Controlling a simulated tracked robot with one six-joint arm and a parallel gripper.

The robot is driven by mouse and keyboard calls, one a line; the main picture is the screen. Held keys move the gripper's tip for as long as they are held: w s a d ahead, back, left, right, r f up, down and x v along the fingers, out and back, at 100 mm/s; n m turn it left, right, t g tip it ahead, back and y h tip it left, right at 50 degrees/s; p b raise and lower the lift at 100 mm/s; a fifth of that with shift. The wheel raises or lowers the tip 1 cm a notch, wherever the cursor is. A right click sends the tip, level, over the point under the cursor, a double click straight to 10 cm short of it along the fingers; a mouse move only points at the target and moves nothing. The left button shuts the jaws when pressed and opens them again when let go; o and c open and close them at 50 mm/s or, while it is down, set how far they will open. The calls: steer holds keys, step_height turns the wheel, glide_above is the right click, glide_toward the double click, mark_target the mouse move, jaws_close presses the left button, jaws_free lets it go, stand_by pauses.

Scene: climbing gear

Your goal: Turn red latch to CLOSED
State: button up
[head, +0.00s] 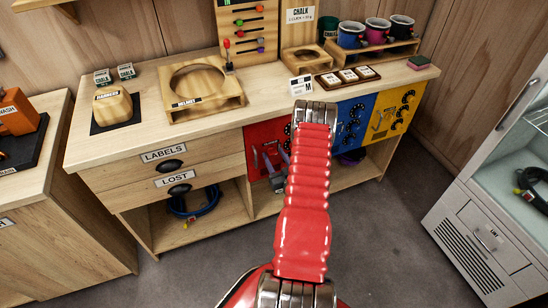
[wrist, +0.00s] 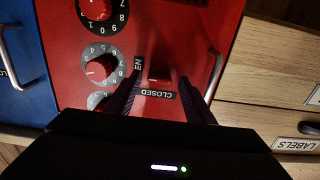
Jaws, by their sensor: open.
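The red latch (wrist: 158,73) shows in the wrist view as a small dark-red block on the red door (wrist: 175,25). The CLOSED label (wrist: 158,94) lies just below it, and a partly covered label ending in "EN" (wrist: 138,67) stands to its left. My gripper (wrist: 161,77) is open, with one dark finger on each side of the latch. I cannot tell whether the fingers touch it. In the head view the red door (head: 256,137) is on the cabinet front, and my red arm reaches in front of it; the latch cannot be made out there.
Numbered red dials (wrist: 99,69) sit on the door left of my gripper, and a metal handle (wrist: 215,75) to its right. A blue door (head: 350,125) and a yellow door (head: 395,112) adjoin it. The bench top (head: 262,95) above carries a wooden helmet stand (head: 205,95).

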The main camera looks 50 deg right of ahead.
steer(key=shift+w+d, duration=0.1)
steer(key=shift+w, duration=0.05)
steer(key=c, duration=1)
